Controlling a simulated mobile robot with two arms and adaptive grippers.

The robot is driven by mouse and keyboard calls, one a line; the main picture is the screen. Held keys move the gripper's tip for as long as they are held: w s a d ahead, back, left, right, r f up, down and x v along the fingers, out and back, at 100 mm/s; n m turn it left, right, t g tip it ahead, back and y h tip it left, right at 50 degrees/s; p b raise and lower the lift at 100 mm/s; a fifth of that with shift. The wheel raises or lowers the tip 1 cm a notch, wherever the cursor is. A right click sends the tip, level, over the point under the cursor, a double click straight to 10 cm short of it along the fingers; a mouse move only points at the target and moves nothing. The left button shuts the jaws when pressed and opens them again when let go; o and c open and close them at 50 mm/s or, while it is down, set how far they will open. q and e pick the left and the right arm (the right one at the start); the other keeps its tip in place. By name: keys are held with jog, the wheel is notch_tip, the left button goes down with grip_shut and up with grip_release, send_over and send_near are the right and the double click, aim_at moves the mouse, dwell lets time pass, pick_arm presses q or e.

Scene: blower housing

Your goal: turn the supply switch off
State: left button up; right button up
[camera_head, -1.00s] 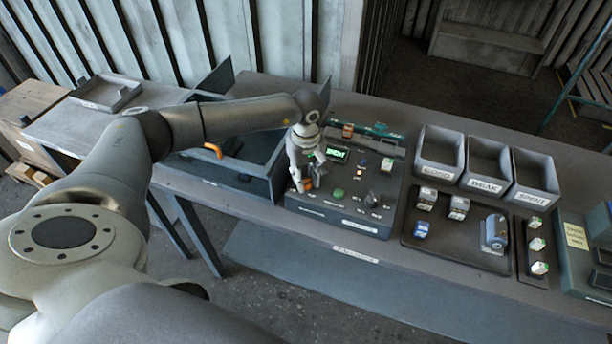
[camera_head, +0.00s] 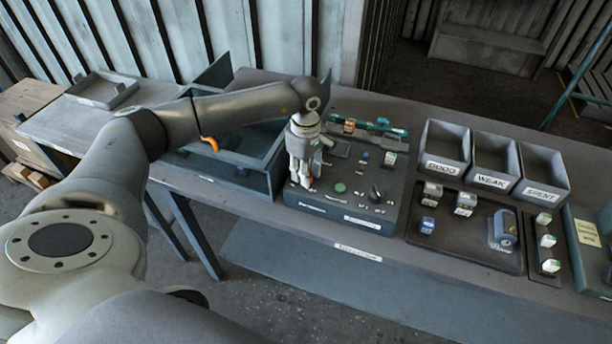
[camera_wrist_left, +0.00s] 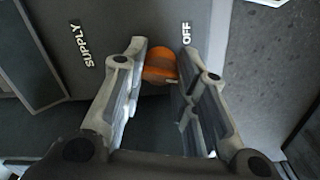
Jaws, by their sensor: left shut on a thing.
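The supply switch (camera_wrist_left: 160,68) is an orange knob on the dark control panel (camera_head: 356,211). In the left wrist view it sits between my fingertips, with the word SUPPLY to its left and OFF close by on its right. My left gripper (camera_head: 303,186) points down at the panel's left part and is shut on the switch; its fingers also show in the left wrist view (camera_wrist_left: 163,58). In the head view the fingers mostly hide the switch. Its exact angle is hard to tell. My right gripper is not in view.
The panel also has a green button (camera_head: 340,188) and a black dial (camera_head: 375,192) right of my gripper. Farther right are a dark tray (camera_head: 465,253) with small parts and three bins labelled GOOD (camera_head: 444,167), WEAK and SPENT. A blue open box (camera_head: 262,178) stands left of the panel.

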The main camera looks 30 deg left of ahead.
pick_arm(q)
jog(key=n+b, duration=0.1)
jog(key=n, duration=0.2)
jog(key=shift+f+b, duration=0.1)
jog(key=shift+b, duration=0.3)
jog(key=n+b, duration=0.2)
jog(key=n, duration=0.1)
jog(key=shift+n, duration=0.3)
jog(key=n+b, duration=0.1)
jog(key=n, duration=0.2)
jog(key=shift+r+n+b, duration=0.2)
jog(key=shift+n+b, duration=0.45)
jog(key=shift+n, duration=0.75)
jog(key=o, duration=1.1)
